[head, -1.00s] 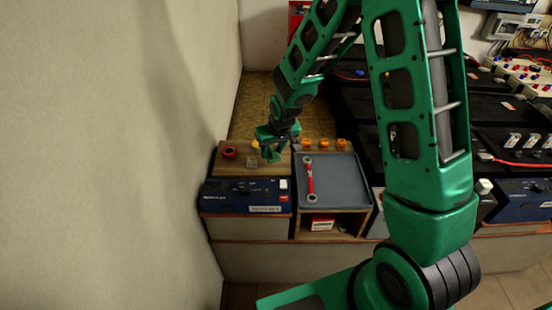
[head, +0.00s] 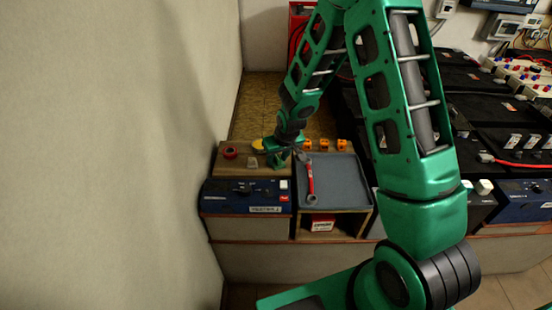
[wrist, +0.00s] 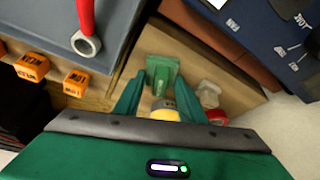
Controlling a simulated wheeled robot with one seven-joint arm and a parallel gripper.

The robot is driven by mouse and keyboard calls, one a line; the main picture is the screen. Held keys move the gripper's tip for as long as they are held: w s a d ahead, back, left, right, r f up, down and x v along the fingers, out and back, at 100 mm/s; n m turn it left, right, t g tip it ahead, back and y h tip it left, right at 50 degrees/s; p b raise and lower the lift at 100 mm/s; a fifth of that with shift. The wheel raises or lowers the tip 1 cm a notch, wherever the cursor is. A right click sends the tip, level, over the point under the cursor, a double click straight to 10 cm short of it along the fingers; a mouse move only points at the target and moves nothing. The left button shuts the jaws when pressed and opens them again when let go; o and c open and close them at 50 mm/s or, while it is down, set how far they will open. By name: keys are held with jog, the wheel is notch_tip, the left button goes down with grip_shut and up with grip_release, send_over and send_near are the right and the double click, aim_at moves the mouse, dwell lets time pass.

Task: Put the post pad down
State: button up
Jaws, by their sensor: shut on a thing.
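The post pad, taken to be the green block with a raised grip (wrist: 162,72), is between my fingertips in the wrist view. My gripper (wrist: 160,82) is shut on it, with one finger on each side. In the head view my gripper (head: 280,152) is over the right part of the wooden board (head: 232,170), close to the tray's left edge, with the green pad (head: 277,161) low beneath it. The pad is over the board; I cannot tell whether its underside touches the wood.
A grey tray (head: 338,190) with a red wrench (head: 310,180) lies right of the board. A red ring (head: 230,152), a small pale block (head: 252,162) and a yellow item (head: 257,144) stand on the board's left and back. Orange blocks (head: 324,144) line the tray's back.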

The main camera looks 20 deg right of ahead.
jog(key=o, duration=0.9)
jog(key=v, duration=1.2)
jog(key=shift+r, duration=0.1)
jog(key=s+d+r+m+g+h, duration=0.25)
jog(key=s+d+r, duration=0.65)
jog(key=s+d, duration=0.45)
jog(key=s+d+r+m, duration=0.1)
jog(key=s, duration=0.6)
jog(key=s+d+r+m+g+y, duration=0.1)
jog(key=s+r+m, duration=0.1)
jog(key=s, duration=0.5)
jog(key=s+d+r+m+g+y, duration=0.1)
jog(key=s+r+m, duration=0.1)
jog(key=s, duration=0.5)
jog(key=shift+s+d+r, duration=0.1)
jog(key=shift+s+r, duration=0.05)
jog(key=shift+r, duration=0.05)
